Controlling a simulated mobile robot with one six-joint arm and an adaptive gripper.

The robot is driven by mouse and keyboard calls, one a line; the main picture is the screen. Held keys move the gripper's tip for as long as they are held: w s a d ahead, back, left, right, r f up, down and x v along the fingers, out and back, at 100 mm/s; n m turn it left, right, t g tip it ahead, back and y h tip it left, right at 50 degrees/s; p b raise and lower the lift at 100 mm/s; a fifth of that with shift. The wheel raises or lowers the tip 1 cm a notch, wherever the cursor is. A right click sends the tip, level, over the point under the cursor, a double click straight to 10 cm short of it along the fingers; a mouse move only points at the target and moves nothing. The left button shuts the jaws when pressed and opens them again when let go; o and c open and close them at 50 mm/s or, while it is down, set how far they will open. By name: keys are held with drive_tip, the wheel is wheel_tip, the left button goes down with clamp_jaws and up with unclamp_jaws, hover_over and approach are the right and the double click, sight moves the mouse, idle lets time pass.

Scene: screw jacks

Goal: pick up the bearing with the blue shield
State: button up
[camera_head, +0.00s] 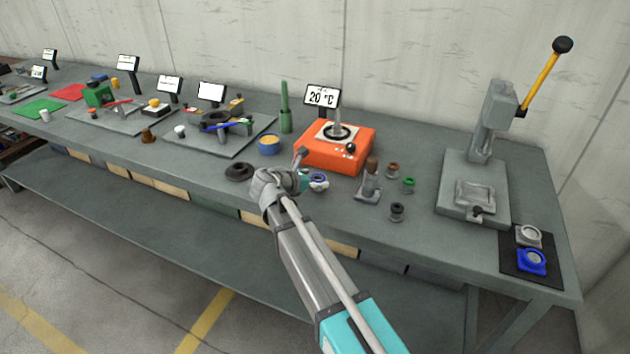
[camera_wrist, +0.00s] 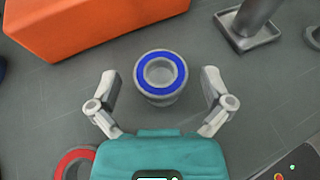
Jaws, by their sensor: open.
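The bearing with the blue shield (camera_wrist: 161,76) is a grey ring with a blue face, standing on the bench in the wrist view. In the head view it also shows (camera_head: 319,181), just right of my gripper's end. My gripper (camera_wrist: 160,88) is open and empty, with one finger on each side of the bearing and gaps between. In the head view my arm hides part of the area around the gripper (camera_head: 303,182).
An orange heater (camera_head: 340,160) stands just behind the bearing. A metal stand (camera_head: 369,185) is to the right, with small rings near it. A red-rimmed ring (camera_wrist: 75,160) lies at lower left in the wrist view. A black ring (camera_head: 239,172) lies left of my gripper.

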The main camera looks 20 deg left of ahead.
idle(0.3)
drive_tip(key=c, duration=1.2)
drive_tip(key=shift+r, duration=0.2)
wheel_tip(320, 180, up, 3)
drive_tip(key=p, duration=0.3)
drive_tip(key=shift+f, duration=0.1)
drive_tip(key=shift+s+a+r+p, duration=0.25)
drive_tip(key=shift+s+r+p, duration=1.4)
drive_tip(key=shift+s, duration=0.7)
drive_tip(key=shift+s+a+r+p, duration=0.3)
drive_tip(key=shift+s+r+p, duration=1.35)
drive_tip(key=shift+s, duration=0.65)
drive_tip(key=shift+s+a+r+p, duration=0.25)
drive_tip(key=shift+s+r+p, duration=1.4)
drive_tip(key=shift+s, duration=0.7)
